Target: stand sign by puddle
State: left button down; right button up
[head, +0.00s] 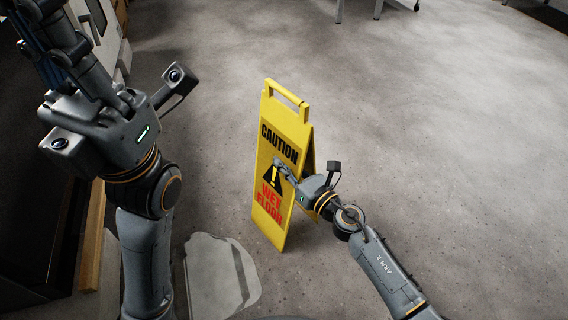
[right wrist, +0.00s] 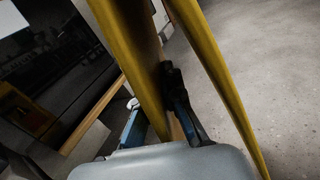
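The yellow caution sign (head: 270,205) stands upright with its two panels spread, its foot at or very near the floor. The pale puddle (head: 212,270) lies just left and in front of its foot, partly hidden by my left arm. My right gripper (head: 283,168) is at the right edge of the sign's front panel, about halfway up. In the right wrist view the fingers (right wrist: 158,105) lie on either side of the yellow panel (right wrist: 135,60) and look shut on it. My left gripper (head: 52,30) is raised at the upper left, empty-looking, its fingertips unclear.
Dark cabinets and a wooden edge (head: 92,250) line the left side. White equipment (head: 95,25) stands at the upper left. Table legs (head: 378,8) show at the top. The grey floor (head: 440,130) to the right is clear.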

jog(key=o, duration=0.4)
jog(key=shift+o, duration=0.2)
